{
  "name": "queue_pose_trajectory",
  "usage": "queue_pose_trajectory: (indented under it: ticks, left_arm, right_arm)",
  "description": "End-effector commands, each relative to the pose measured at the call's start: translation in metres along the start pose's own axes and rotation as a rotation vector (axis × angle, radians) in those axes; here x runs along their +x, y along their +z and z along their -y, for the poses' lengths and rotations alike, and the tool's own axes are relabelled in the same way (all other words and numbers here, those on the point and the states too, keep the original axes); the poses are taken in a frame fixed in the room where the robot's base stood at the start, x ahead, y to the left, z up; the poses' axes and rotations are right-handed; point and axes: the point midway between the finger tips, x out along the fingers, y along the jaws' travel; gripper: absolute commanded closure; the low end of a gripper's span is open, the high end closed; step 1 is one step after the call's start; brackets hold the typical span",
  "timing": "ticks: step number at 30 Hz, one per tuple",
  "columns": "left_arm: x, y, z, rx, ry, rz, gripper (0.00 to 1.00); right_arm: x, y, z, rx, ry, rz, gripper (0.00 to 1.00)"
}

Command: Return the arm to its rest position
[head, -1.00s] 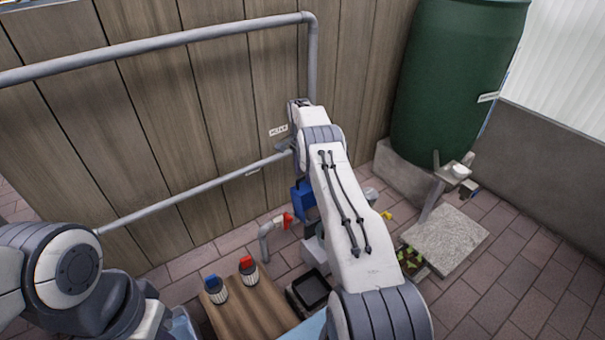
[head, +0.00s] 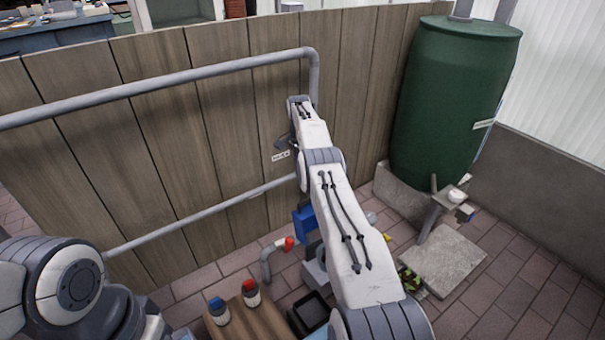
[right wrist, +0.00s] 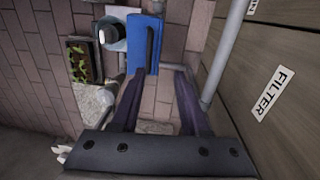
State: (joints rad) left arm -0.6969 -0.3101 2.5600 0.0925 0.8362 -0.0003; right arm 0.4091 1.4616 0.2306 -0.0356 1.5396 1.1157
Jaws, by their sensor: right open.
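My right arm (head: 340,225) stretches up and away across the head view, with its far end in front of the wooden fence near the bend of the grey pipe. In the right wrist view, my right gripper (right wrist: 156,88) is open, its two dark fingers well apart with nothing between them. In the head view this gripper is mostly hidden behind the arm. My left arm (head: 75,285) is folded at the lower left, and its gripper is not in view.
The fence (head: 215,130) carries grey pipes (head: 160,80) close to the right arm. A green barrel (head: 450,105) stands at right. A blue box (right wrist: 145,45), a black tray (head: 312,311) and a wooden board with a red-topped jar (head: 250,293) and a blue-topped jar (head: 218,311) are below.

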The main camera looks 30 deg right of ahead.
Motion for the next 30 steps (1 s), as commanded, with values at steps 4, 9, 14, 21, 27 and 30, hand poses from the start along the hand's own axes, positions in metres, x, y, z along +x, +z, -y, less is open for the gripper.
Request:
queue_pose_trajectory:
  ticks: [4, 9, 14, 21, 27, 30]
  left_arm:
    - [0.0, 0.0, 0.0, 0.0, 0.0, 0.0, 1.0]
    - [0.0, 0.0, 0.0, 0.0, 0.0, 0.0, 1.0]
    - [0.0, 0.0, 0.0, 0.0, 0.0, 0.0, 1.0]
    - [0.0, 0.0, 0.0, 0.0, 0.0, 0.0, 1.0]
    - [0.0, 0.0, 0.0, 0.0, 0.0, 0.0, 1.0]
    - [0.0, 0.0, 0.0, 0.0, 0.0, 0.0, 1.0]
  right_arm:
    - [0.001, 0.0, 0.0, 0.0, 0.0, 0.0, 0.55]
    - [0.001, 0.0, 0.0, 0.0, 0.001, 0.0, 0.55]
    - [-0.002, 0.002, 0.002, -0.013, -0.002, -0.001, 0.55]
    - [-0.035, 0.033, 0.015, -0.213, -0.039, -0.022, 0.55]
    - [-0.07, 0.08, 0.007, -0.469, -0.089, -0.055, 0.55]
    - [-0.083, 0.105, -0.006, -0.596, -0.112, -0.073, 0.55]
